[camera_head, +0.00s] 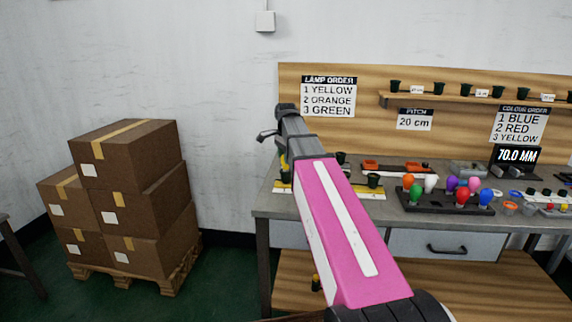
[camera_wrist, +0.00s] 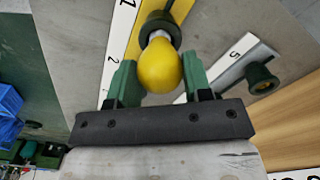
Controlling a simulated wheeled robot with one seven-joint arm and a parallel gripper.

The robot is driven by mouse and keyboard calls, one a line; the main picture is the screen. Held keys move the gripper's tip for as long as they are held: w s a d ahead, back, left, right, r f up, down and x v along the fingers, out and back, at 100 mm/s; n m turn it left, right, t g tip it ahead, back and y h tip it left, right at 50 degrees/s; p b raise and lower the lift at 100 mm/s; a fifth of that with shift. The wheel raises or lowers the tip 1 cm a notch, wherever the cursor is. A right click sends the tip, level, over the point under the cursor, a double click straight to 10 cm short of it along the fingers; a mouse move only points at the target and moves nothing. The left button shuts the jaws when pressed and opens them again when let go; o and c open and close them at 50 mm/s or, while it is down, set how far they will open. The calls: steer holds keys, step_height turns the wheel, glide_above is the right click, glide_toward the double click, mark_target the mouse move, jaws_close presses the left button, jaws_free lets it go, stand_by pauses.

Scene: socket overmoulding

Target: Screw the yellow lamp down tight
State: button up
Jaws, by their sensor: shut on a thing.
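The yellow lamp (camera_wrist: 158,70) is between the two green fingers of my gripper (camera_wrist: 159,76) in the wrist view. The fingers are shut on its bulb. Its pale neck goes into a dark socket (camera_wrist: 160,20) on a yellow strip marked with numbers. I cannot tell how deep the neck sits in the socket. In the head view, my own pink arm hides most of the gripper and lamp.
Another dark socket (camera_wrist: 261,78) stands to the right, by the mark 5, and looks empty. A black rack (camera_head: 440,203) of coloured lamps is on the grey bench right of my arm. Stacked boxes (camera_head: 125,195) stand on a pallet at the left.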

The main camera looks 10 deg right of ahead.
steer(key=o, duration=0.9)
steer(key=n, duration=0.8)
steer(key=shift+n, duration=0.3)
steer(key=n, duration=1.4)
